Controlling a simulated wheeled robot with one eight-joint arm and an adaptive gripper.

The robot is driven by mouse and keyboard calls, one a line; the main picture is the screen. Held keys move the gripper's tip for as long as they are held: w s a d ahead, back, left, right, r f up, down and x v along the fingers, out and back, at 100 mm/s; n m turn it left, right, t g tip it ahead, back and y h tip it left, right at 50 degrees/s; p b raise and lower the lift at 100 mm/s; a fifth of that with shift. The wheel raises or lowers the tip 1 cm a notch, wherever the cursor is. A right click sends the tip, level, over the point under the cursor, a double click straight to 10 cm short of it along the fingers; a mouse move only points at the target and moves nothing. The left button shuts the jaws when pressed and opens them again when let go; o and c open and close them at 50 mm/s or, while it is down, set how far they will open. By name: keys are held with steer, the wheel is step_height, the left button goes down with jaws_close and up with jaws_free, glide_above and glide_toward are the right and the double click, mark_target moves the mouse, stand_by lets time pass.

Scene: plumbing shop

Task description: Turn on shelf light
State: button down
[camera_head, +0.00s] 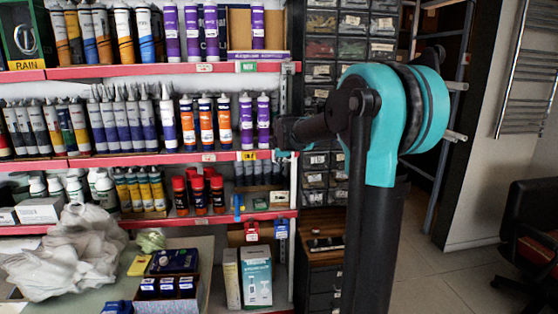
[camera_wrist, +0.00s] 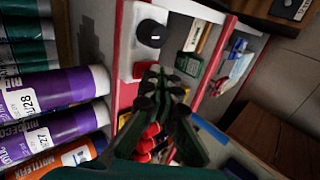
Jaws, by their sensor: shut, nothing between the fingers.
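In the wrist view a round black knob (camera_wrist: 150,33) sits on a white plate (camera_wrist: 130,62) at the red-edged shelf. It looks like a switch, but I cannot tell its setting. My gripper (camera_wrist: 158,75) is shut and empty, its fingertips just below the knob in the picture. I cannot tell whether they touch the plate. In the head view my arm reaches left to the right end of the shelf (camera_head: 180,157); the fingertips are not clear there. No lit lamp can be made out on the shelf.
Purple cartridges (camera_wrist: 55,105) lie close on the left in the wrist view. Red-capped bottles (camera_head: 198,190) stand on a lower shelf. A drawer cabinet (camera_head: 322,270) and a ladder (camera_head: 452,130) are on the right.

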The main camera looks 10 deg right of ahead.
steer(key=shift+w, duration=0.15)
steer(key=shift+w+f, duration=0.15)
stand_by(0.5)
steer(key=shift+r, duration=0.8)
